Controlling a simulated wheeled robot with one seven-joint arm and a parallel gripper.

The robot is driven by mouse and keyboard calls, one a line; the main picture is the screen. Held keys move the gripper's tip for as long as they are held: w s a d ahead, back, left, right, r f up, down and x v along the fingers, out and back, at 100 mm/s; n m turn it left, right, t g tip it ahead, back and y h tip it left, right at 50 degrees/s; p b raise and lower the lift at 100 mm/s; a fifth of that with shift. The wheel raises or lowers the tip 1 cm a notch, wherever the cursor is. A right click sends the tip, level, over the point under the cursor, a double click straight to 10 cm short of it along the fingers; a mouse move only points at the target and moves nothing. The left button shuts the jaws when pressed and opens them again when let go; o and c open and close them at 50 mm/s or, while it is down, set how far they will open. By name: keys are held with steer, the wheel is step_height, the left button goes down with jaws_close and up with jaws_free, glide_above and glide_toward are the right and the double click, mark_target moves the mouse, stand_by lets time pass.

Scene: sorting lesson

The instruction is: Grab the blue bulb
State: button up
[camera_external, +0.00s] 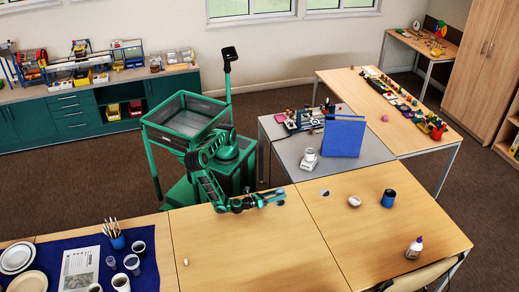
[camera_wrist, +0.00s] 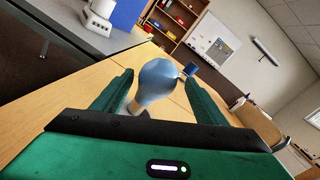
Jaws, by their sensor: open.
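The blue bulb (camera_wrist: 158,80) shows large in the wrist view, with a rounded pale-blue globe and a pale beige neck below it. It sits between the two green fingers of my gripper (camera_wrist: 159,86). The fingers are open, one on each side, and I cannot tell whether either touches it. In the external view my gripper (camera_external: 273,197) is low over the wooden table (camera_external: 240,240), near the table's back edge; the bulb is hard to make out there.
A blue panel (camera_external: 343,138) and a white device (camera_external: 309,160) stand on the grey table behind. Cups and plates are at front left.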

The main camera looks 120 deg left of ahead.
steer(key=shift+f+x, duration=0.2)
steer(key=shift+x, duration=1.2)
steer(key=shift+f+x, duration=0.15)
steer(key=shift+x, duration=1.25)
steer(key=shift+s, duration=0.1)
steer(key=c, duration=0.9)
